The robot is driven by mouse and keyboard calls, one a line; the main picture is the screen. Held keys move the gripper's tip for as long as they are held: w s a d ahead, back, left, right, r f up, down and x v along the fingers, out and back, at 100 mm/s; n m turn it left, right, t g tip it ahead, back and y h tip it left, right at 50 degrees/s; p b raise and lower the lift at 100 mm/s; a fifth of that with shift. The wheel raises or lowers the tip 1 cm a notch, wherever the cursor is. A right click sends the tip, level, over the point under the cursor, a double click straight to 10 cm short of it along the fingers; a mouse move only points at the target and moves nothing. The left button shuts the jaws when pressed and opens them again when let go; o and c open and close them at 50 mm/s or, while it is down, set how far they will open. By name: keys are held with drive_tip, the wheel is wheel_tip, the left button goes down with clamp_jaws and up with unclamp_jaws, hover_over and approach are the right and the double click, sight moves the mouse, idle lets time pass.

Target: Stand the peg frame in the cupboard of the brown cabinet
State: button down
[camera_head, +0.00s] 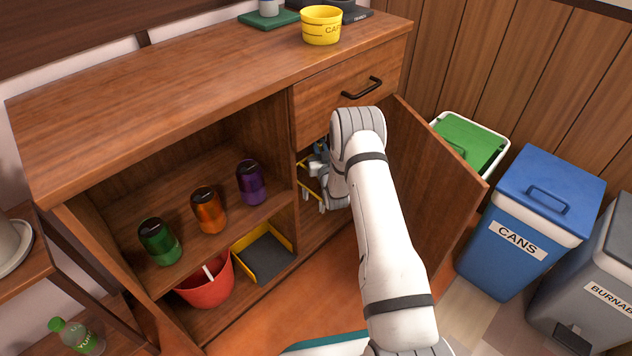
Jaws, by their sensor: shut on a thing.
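The brown cabinet (200,85) fills the left and middle of the head view. Its right-hand cupboard, below the drawer, stands open with the door (425,185) swung out to the right. My gripper (316,198) is at the cupboard's opening, shut on the peg frame (312,189). Only a few thin yellow bars of the frame show, at the left of the gripper. My wrist and arm hide the rest of it and most of the cupboard's inside. I cannot tell whether the frame touches the cupboard floor.
The open shelves hold a green can (160,241), an orange can (208,210), a purple can (251,182), a red bucket (206,287) and a yellow-edged tray (287,240). A yellow cup (321,25) stands on top. Bins, including the blue one (515,235), stand right of the door.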

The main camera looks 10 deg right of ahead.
wheel_tip(320, 180, down, 8)
drive_tip(key=a+b, duration=0.1)
drive_tip(key=b, duration=0.2)
drive_tip(key=shift+a, duration=0.15)
drive_tip(key=shift+r, duration=0.1)
drive_tip(key=c, duration=1.9)
unclamp_jaws()
drive_tip(key=shift+f, duration=0.2)
drive_tip(key=o, duration=0.5)
drive_tip(key=shift+c, duration=0.2)
drive_tip(key=shift+r, duration=0.1)
